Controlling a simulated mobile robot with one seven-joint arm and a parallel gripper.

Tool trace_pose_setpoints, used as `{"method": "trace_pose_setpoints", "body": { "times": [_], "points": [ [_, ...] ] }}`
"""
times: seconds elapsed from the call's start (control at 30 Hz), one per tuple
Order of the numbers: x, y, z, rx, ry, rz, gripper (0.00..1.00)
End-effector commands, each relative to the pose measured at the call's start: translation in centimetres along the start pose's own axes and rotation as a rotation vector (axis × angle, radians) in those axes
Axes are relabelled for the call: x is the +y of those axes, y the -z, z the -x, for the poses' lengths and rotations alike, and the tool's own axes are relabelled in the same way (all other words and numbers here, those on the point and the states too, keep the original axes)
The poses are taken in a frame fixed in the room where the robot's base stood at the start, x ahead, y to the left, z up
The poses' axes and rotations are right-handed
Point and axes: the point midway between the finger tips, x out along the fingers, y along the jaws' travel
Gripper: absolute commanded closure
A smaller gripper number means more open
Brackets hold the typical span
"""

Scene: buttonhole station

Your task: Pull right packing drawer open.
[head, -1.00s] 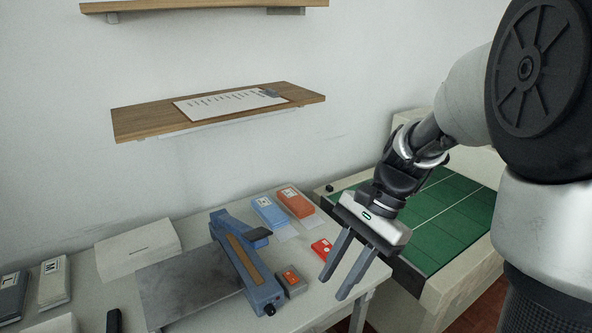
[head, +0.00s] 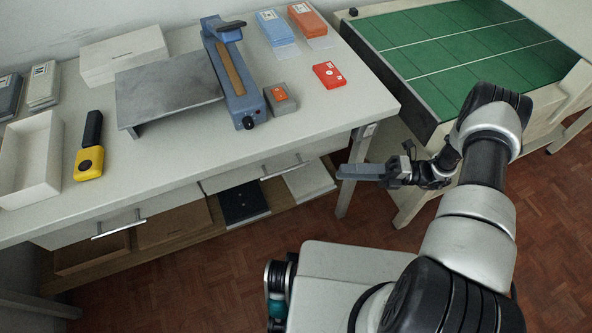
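The right packing drawer (head: 235,179) is under the front edge of the packing table, its pale front looking flush with the table. Its metal bar handle (head: 285,168) runs along the front. My gripper (head: 342,173) is to the right of this handle, near the table's right front leg, with its fingers pointing left. A gap shows between the fingertips and the handle, and I see no contact. The fingers are seen from the side and overlap, so their opening is hidden. The left drawer, with its own handle (head: 118,225), also looks shut.
The table (head: 320,112) carries a blue sealing device (head: 236,80), a grey plate (head: 168,92), a yellow-black tool (head: 89,160), a white tray (head: 30,160) and small boxes. A lower shelf holds a black box (head: 243,203). A green-topped table (head: 450,45) stands right. My base is below.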

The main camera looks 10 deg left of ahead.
Motion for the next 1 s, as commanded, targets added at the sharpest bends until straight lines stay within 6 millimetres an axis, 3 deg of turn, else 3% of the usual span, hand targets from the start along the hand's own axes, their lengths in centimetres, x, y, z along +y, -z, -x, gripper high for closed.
{"method": "trace_pose_setpoints", "body": {
  "times": [0.27,0.8,1.0],
  "points": [
    [-0.2,0.2,-2.5,-0.006,-0.01,-0.015,0.72],
    [-0.2,0.2,-14.0,-0.003,-0.009,-0.014,0.72],
    [-0.2,0.1,-16.6,-0.005,-0.007,-0.012,0.72]
  ]
}}
